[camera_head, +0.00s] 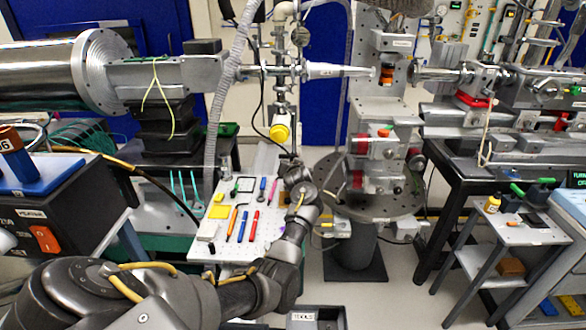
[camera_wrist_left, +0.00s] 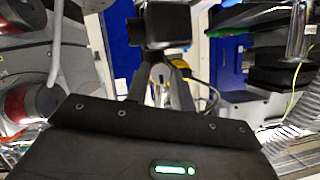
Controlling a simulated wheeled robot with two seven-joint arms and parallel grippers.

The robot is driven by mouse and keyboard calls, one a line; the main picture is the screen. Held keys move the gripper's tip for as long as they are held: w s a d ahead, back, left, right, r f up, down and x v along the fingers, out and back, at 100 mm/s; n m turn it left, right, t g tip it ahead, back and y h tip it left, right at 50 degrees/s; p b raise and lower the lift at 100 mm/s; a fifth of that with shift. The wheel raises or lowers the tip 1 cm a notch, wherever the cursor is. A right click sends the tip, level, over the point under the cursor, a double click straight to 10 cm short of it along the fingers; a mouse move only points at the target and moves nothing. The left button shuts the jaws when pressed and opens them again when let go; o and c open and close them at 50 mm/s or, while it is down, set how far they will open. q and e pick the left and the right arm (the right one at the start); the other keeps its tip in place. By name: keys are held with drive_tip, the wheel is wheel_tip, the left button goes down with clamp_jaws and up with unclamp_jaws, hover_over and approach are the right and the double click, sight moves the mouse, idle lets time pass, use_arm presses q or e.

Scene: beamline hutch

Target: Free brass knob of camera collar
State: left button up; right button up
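My left arm comes in from the lower left, and its gripper (camera_head: 288,163) is a small dark shape below a round yellow part (camera_head: 279,132) on the vertical metal column. I cannot tell whether this part is the brass knob; no camera collar is clearly made out. In the left wrist view, the grey fingers of my left gripper (camera_wrist_left: 163,68) lean together toward a dark block (camera_wrist_left: 163,24). The block hides the fingertips, so I cannot tell whether they touch or hold anything. A yellow patch (camera_wrist_left: 186,71) shows just behind the fingers. My right gripper is not in view.
A white perforated table (camera_head: 215,253) with pens and small tools lies below the gripper. A ribbed hose (camera_head: 217,100) hangs left of the column. A round-based stand with red-ended parts (camera_head: 362,147) is close on the right. Black cables hang near the column.

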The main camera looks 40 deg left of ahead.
use_arm(q)
drive_tip(key=c, duration=0.4)
drive_tip(key=shift+o, duration=0.2)
drive_tip(key=shift+a+n+t+h, duration=0.1)
drive_tip(key=shift+n+t+h, duration=0.2)
drive_tip(key=shift+n+h, duration=0.35)
drive_tip(key=shift+s+a+n+t+h, duration=0.15)
drive_tip(key=shift+n+t+h, duration=0.15)
drive_tip(key=shift+n, duration=0.55)
drive_tip(key=shift+n+t+h+b, duration=0.4)
drive_tip(key=shift+n+h+b, duration=0.15)
drive_tip(key=shift+n, duration=0.25)
